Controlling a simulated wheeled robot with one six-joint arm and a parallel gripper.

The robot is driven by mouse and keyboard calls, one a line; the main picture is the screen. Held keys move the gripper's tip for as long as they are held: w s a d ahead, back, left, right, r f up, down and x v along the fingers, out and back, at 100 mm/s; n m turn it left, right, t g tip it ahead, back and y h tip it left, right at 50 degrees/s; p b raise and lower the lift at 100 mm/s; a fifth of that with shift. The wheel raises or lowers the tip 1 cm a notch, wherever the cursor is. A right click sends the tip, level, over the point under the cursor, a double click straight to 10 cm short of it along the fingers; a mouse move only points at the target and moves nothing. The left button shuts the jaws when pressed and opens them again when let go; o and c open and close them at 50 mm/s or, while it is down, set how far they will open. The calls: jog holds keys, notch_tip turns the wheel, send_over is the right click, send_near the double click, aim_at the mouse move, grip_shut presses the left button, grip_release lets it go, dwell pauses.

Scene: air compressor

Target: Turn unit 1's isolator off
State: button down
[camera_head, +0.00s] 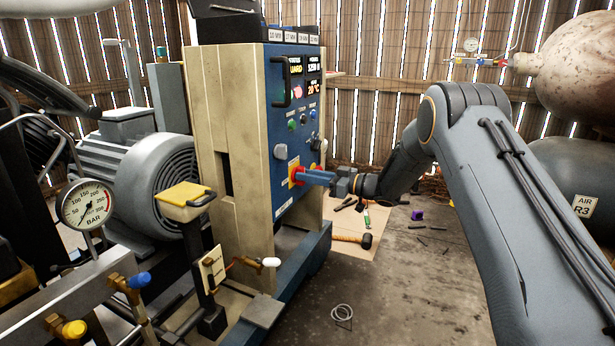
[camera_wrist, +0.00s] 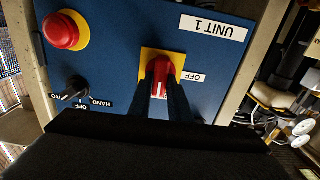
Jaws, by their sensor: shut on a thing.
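Unit 1's isolator is a red handle (camera_wrist: 164,68) on a yellow plate (camera_wrist: 147,56), on the blue panel marked UNIT 1 (camera_wrist: 213,28). In the head view the isolator (camera_head: 296,172) is low on the panel front. My gripper (camera_wrist: 164,78) has its two dark fingers on either side of the red handle and is shut on it. The handle points roughly up and down in the wrist view. An OFF label (camera_wrist: 192,77) is to the right of the plate. The fingers partly hide the handle's lower end and white lettering there. My gripper (camera_head: 309,177) also reaches the panel in the head view.
A red mushroom button (camera_wrist: 62,31) and a HAND/OFF/AUTO selector (camera_wrist: 75,88) are left of the isolator in the wrist view. A hammer (camera_head: 365,240) and small tools lie on the floor beyond the cabinet (camera_head: 230,120).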

jog(key=shift+s+a+f+n+p, duration=0.1)
jog(key=shift+n+p, duration=0.4)
jog(key=shift+n, duration=2.45)
jog(key=shift+s+d+f+n+p, duration=0.15)
jog(key=shift+n+p, duration=0.35)
jog(key=shift+n, duration=2.4)
jog(key=shift+s+a+f+n+p, duration=0.15)
jog(key=shift+n+p, duration=0.35)
jog(key=shift+n, duration=2.45)
jog(key=shift+w, duration=0.1)
jog(key=c, duration=1.6)
grip_release()
jog(key=shift+c, duration=0.2)
jog(key=p+v, duration=0.2)
jog(key=v, duration=0.5)
jog(key=shift+d, duration=0.35)
